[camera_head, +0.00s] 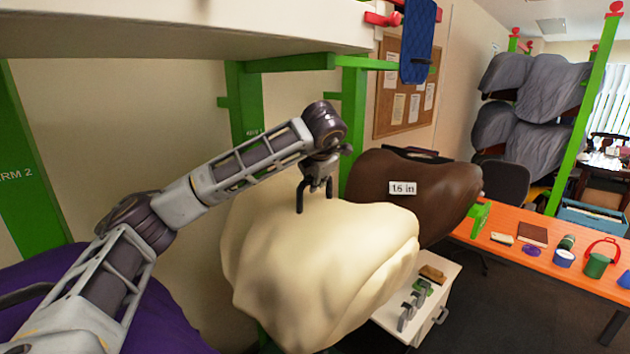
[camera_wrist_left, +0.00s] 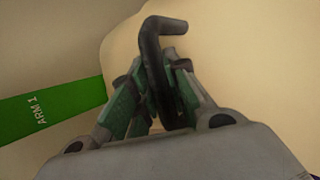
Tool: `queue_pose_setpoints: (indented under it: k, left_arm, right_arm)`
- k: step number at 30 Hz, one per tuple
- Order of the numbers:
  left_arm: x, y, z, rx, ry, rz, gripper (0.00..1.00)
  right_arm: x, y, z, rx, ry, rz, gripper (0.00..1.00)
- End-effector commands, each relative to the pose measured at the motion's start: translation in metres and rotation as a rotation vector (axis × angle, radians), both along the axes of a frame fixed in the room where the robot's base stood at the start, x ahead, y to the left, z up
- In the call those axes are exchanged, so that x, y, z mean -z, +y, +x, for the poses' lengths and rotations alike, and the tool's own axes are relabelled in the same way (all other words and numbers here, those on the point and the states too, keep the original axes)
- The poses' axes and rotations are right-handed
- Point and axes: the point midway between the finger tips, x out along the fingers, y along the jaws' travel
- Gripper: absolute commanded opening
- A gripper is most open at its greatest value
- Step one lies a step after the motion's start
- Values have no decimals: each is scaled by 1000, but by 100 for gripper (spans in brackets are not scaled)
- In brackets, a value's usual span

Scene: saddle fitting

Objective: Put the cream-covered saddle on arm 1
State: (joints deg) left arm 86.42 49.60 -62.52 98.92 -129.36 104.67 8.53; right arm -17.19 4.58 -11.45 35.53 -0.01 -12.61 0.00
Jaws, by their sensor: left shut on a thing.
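The cream-covered saddle (camera_head: 320,275) is in the middle of the head view, its cover hanging in folds. My left gripper (camera_head: 315,205) points down at its top and is shut on it. In the left wrist view a dark bent handle (camera_wrist_left: 155,55) stands between the fingers (camera_wrist_left: 152,100), with the cream cover (camera_wrist_left: 240,60) behind. Arm 1 shows as a green post (camera_head: 247,105) behind the saddle and as a green bar marked ARM 1 (camera_wrist_left: 60,108) in the wrist view. The saddle's underside is hidden, so I cannot tell whether it rests on the arm. My right gripper is not in view.
A purple cover (camera_head: 175,310) is at lower left, near the ARM 2 post (camera_head: 30,170). A white shelf (camera_head: 180,25) overhangs. A white cabinet (camera_head: 430,300) and an orange bench (camera_head: 545,265) stand right.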

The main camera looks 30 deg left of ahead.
Motion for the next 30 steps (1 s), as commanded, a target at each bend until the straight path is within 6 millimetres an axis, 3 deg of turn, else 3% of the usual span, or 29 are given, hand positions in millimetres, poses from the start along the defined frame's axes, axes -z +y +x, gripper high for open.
queue_pose_setpoints:
  k: [2, 3, 8, 20, 30]
  left_arm:
    - [-3, 0, 0, -1, -8, -1, 0]
    - [-4, 0, 0, -1, -8, -1, 21]
    - [-3, 0, 0, 0, -6, -1, 42]
    - [0, -1, -1, -1, 3, 1, 42]
    - [-23, -11, -15, 2, -2, -1, 42]
  right_arm:
    - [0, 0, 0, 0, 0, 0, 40]
    - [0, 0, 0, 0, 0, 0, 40]
    - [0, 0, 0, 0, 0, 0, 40]
    - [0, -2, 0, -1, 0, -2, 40]
    - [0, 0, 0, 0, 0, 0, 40]
